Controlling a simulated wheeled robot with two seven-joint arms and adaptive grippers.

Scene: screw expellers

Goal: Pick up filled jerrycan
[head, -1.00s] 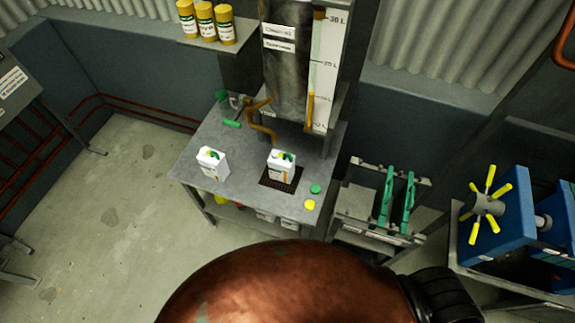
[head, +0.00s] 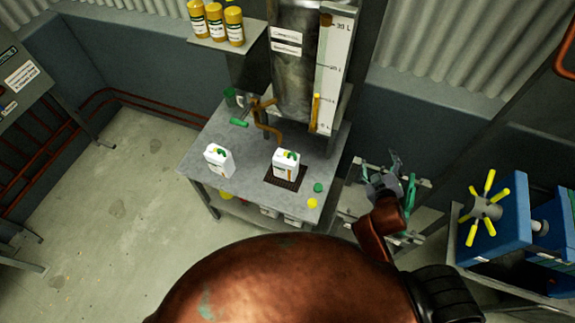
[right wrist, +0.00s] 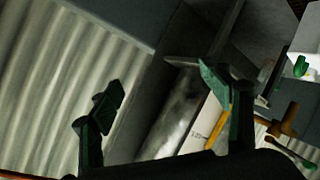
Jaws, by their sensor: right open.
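Two white jerrycans with labels and green and yellow marks stand on the grey metal table (head: 245,187). The left jerrycan (head: 219,161) stands on the bare tabletop. The right jerrycan (head: 286,164) stands on a dark grate under the tank's tap. I cannot see the fill of either. My right gripper (head: 384,174) is open and empty, right of the table and above a small stand. Its two fingers stand apart in the right wrist view (right wrist: 162,95), where a white, green-marked thing, probably a jerrycan (right wrist: 307,38), is cut by the right edge. My left gripper is not in view.
A metal tank (head: 293,70) with a level scale (head: 332,65) and an orange tap pipe (head: 265,125) rises behind the table. A blue machine (head: 497,235) stands far right.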

